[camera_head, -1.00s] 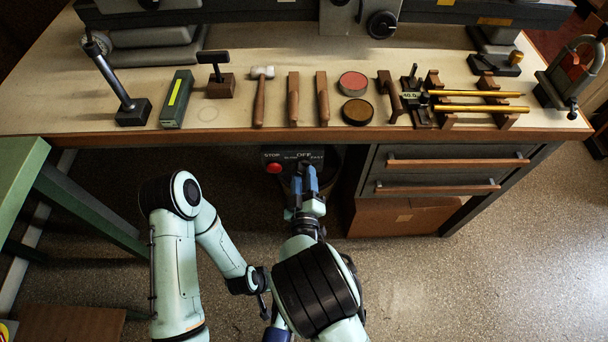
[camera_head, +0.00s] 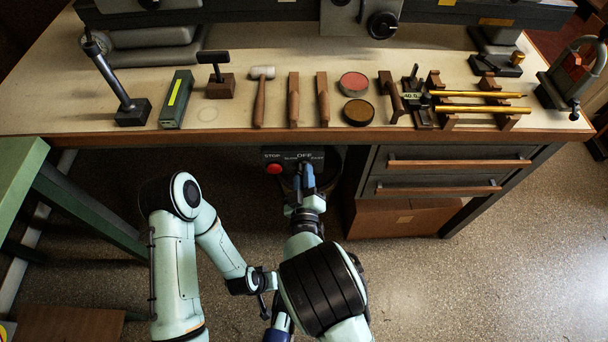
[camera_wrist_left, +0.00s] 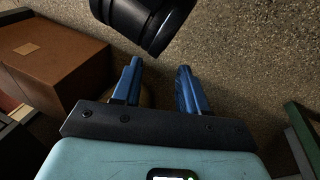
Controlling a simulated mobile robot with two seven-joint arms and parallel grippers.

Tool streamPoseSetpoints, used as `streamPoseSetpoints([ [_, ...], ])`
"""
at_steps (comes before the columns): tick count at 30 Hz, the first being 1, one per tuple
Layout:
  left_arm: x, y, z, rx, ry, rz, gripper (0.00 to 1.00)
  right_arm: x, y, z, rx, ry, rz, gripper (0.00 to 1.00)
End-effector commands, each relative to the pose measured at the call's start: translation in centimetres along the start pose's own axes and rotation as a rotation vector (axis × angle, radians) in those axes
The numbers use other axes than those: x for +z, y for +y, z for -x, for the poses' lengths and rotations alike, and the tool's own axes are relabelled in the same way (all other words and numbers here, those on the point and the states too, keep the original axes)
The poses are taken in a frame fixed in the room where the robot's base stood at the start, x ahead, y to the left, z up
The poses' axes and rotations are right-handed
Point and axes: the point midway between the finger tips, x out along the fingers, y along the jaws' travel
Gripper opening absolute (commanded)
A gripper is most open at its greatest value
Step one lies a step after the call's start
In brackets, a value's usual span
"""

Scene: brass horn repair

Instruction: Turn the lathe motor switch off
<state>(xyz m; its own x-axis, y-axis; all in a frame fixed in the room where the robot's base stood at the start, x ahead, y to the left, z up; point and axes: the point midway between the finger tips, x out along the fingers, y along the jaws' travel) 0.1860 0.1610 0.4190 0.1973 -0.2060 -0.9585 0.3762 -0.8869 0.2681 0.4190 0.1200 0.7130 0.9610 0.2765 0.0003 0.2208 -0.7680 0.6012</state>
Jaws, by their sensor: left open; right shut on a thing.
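The lathe motor switch is on a dark panel (camera_head: 272,156) under the bench's front edge, marked SLOW, OFF and FAST in the head view. Its knob is hidden behind my right gripper (camera_head: 304,170), which is shut on it just below the OFF mark. I cannot tell which mark the knob points at. A red STOP button (camera_head: 274,168) is on the panel's left side, apart from the gripper. My left gripper (camera_wrist_left: 160,68) is open and empty in the left wrist view, low and away from the panel.
The bench top (camera_head: 236,110) holds several tools and part of the lathe. Drawers (camera_head: 450,170) stand right of the panel, with a brown box (camera_head: 400,218) below. A green table (camera_head: 18,175) is at left. Open floor (camera_head: 500,270) lies at right.

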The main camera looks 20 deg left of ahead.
Motion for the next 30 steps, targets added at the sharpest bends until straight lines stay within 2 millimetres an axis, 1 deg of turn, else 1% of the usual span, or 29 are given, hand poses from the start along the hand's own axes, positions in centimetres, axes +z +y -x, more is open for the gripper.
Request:
streamPoseSetpoints([
  [8,-1.1,-0.3,-1.0,-0.003,0.033,0.003,0.43,0.2,0.0,0.0,0.002,-0.003,-0.185,0.0],
  [18,-3.3,-0.9,-2.4,-0.007,0.096,0.007,0.43,0.3,0.0,0.0,0.002,-0.003,-0.449,0.0],
  [19,-3.3,-1.0,-2.5,-0.009,0.095,0.008,0.43,0.2,0.0,0.0,0.002,-0.002,-0.468,0.0],
  [24,-2.0,-1.9,-3.3,-0.024,0.054,0.018,0.43,0.2,0.0,0.0,0.001,-0.003,-0.56,0.0],
  [30,-1.3,-2.5,-3.7,-0.035,0.031,0.024,0.43,0.2,0.0,0.1,-0.001,-0.003,-0.622,0.0],
])
